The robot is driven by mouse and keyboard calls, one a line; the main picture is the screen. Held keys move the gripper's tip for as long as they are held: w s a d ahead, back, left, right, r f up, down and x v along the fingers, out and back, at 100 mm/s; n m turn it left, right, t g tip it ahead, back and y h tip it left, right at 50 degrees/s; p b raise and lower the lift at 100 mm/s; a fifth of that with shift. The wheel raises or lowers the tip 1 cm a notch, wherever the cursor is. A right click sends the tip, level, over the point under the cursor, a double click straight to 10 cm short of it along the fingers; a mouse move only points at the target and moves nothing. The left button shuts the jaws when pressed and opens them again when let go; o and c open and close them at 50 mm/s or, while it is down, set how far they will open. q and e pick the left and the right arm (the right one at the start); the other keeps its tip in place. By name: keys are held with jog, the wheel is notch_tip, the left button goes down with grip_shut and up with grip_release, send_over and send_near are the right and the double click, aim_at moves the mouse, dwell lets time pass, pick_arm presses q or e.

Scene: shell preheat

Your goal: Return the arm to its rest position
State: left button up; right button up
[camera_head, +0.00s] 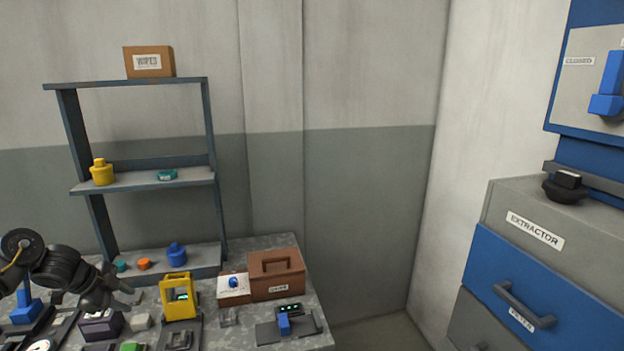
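My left arm comes in from the left edge over the workbench. My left gripper (128,293) is above the left part of the bench, left of the yellow frame-shaped device (179,297). Its dark fingers look spread apart with nothing between them, though they are small in the view. My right gripper is not in view.
The cluttered workbench (310,338) carries a brown case (276,274), a white box with a blue knob (233,288) and a blue-handled device (286,324). A shelf rack (145,181) stands behind. The extractor cabinet (548,290) is at right; floor between is clear.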

pick_arm(q)
jog(key=w+d+f, duration=0.1)
jog(key=d+f, duration=0.8)
jog(key=s+d+f+n+t+y, duration=0.1)
jog(key=s+d+f, duration=0.25)
jog(key=d, duration=0.35)
jog(key=s+d+f+t, duration=0.1)
jog(key=s+d+f, duration=0.2)
jog(key=d+f, duration=0.3)
jog(key=s+d+r+n+g+y, duration=0.15)
jog(key=s+d+n, duration=0.35)
jog(key=s, duration=1.1)
jog(key=s+d+n+g, duration=0.25)
jog(key=s+n, duration=0.45)
jog(key=s, duration=0.8)
notch_tip(320, 180, down, 30)
jog(key=s+g+b, duration=0.2)
jog(key=s, duration=0.1)
jog(key=s+a+f, duration=0.3)
jog(key=s+f, duration=1.2)
jog(key=shift+a+g+b, duration=0.2)
jog(key=shift+g+b, duration=0.2)
jog(key=shift+b, duration=0.05)
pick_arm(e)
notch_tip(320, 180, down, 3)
